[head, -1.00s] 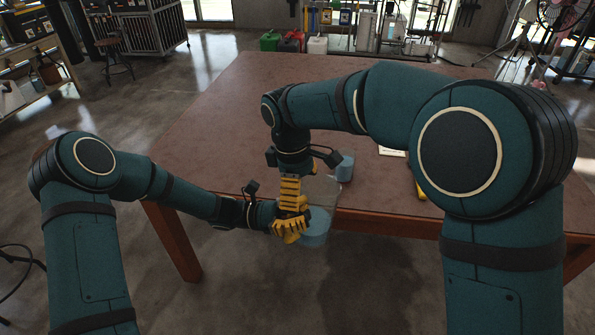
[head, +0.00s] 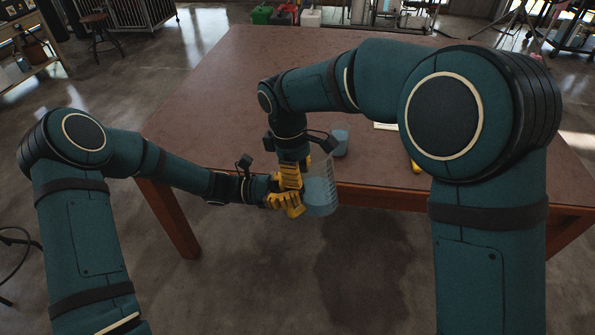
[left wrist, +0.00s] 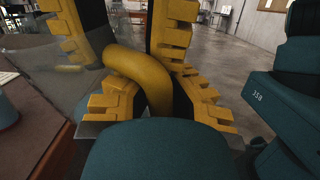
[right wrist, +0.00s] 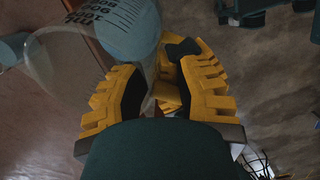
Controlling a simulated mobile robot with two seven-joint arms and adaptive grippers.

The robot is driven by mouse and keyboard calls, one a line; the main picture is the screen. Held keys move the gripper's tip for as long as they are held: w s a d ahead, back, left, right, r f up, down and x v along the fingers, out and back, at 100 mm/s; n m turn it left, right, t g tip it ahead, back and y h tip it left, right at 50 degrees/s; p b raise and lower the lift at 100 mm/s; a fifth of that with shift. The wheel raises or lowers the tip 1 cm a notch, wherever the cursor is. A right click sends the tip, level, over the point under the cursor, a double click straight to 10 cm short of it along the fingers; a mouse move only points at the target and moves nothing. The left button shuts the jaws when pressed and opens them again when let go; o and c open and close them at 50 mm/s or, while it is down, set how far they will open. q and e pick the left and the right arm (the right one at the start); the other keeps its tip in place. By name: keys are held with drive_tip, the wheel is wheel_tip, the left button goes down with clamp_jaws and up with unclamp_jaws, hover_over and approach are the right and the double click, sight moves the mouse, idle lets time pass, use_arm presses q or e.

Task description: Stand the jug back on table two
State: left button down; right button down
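The jug (head: 321,186), clear with blue contents, hangs roughly upright in the air just in front of the table's near edge. Its thick yellow handle (left wrist: 150,78) passes between the fingers of my left gripper (left wrist: 132,50), which looks shut on it from the side. My right gripper (head: 290,175) points down at the handle side, just above the left gripper. In the right wrist view the jug (right wrist: 120,32) lies beyond its parted fingers (right wrist: 160,80); whether they press on anything is unclear. The table (head: 215,110) has a brown top; its number is not visible.
A small blue cup (head: 340,140) stands on the table close beyond the jug. A pale flat item (head: 386,126) and a yellow object (head: 415,167) lie near my right arm. The table's left and far parts are clear. A stool (head: 97,35) stands far left.

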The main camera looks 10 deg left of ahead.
use_arm(q)
drive_tip(key=shift+s+d+r+g, duration=0.2)
drive_tip(key=shift+d+r+g, duration=0.1)
drive_tip(key=c, duration=1.7)
unclamp_jaws()
drive_tip(key=o, duration=0.4)
drive_tip(key=shift+w+a, duration=0.15)
drive_tip(key=shift+w, duration=0.05)
